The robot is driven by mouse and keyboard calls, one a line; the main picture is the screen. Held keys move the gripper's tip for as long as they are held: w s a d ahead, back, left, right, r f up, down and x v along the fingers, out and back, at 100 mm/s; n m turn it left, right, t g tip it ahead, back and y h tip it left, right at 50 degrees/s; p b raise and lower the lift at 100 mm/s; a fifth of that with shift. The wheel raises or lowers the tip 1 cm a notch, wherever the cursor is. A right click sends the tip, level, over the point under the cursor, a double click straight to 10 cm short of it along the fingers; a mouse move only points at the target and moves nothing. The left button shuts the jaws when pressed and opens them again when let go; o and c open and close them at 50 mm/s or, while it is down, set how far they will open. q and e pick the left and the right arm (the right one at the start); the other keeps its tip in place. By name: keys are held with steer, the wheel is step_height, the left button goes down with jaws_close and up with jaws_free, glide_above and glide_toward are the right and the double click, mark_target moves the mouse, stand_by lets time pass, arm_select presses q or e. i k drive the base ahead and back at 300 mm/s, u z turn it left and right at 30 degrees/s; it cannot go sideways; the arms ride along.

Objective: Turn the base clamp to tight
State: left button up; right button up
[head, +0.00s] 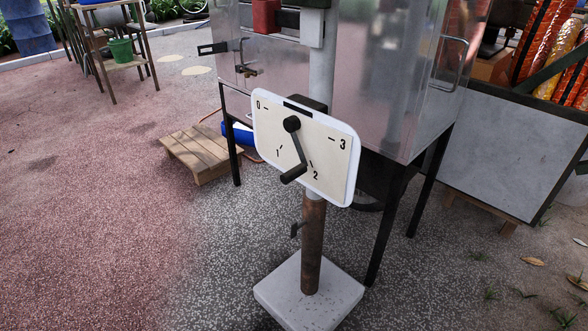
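A stand with a brown post (313,245) rises from a pale square base block (308,296). A small dark lever (296,229) sticks out from the left side of the post and may be the base clamp; I see no readable "tight" mark by it. Above it, a tilted white dial plate (335,150) carries the marks 0, 1, 2 and 3. A black crank (298,147) on the plate points down, its arm between the 1 and 2 marks and nearer 2. Neither of my grippers is in view.
A metal cabinet (385,80) on dark legs stands close behind the stand. A low wooden pallet (202,152) lies at left, and a grey panel (492,150) stands at right. Ground left of the stand is clear.

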mark_target(295, 226)
steer(key=u, duration=1.5)
steer(key=i, duration=2.75)
steer(key=z, duration=3.65)
